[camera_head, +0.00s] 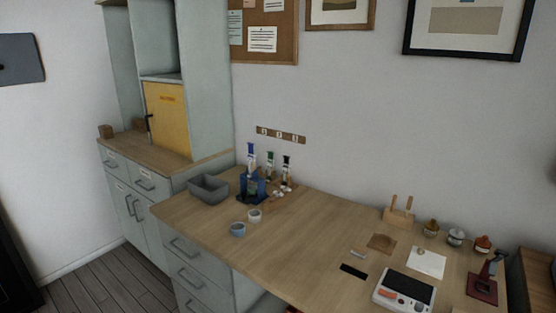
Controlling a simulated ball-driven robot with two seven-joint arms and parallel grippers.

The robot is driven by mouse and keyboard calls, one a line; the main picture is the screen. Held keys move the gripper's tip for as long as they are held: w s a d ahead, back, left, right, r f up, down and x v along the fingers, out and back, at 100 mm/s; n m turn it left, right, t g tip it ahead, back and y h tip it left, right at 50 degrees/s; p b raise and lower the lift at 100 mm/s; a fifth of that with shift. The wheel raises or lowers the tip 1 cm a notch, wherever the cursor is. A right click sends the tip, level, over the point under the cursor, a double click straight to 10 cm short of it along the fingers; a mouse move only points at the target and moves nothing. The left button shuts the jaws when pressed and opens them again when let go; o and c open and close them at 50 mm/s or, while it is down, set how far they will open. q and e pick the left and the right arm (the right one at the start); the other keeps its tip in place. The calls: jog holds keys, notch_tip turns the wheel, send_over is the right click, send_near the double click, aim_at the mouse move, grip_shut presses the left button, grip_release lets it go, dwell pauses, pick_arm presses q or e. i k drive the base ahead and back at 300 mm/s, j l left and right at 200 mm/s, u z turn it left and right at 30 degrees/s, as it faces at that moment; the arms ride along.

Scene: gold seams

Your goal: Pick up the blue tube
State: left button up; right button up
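A blue tube (251,151) stands upright toward the back left of the wooden desk, at or just behind a dark blue stand (252,187). Whether the tube rests in the stand or behind it is too small to tell. A green-topped tube (270,159) and a black-topped tube (287,164) stand to its right, with small white pieces at their feet. Neither of my grippers shows in the head view.
A cabinet with a yellow door (167,118) stands left. The desk's middle is clear.

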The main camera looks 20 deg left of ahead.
aim_at(251, 158)
jog(key=i+j+z, duration=0.1)
jog(key=j, duration=0.4)
jog(key=i+j+z, duration=0.15)
jog(key=j, duration=0.35)
jog(key=i+j+z, duration=0.1)
jog(key=j, duration=0.4)
jog(key=i+j+z, duration=0.15)
jog(key=j, duration=0.35)
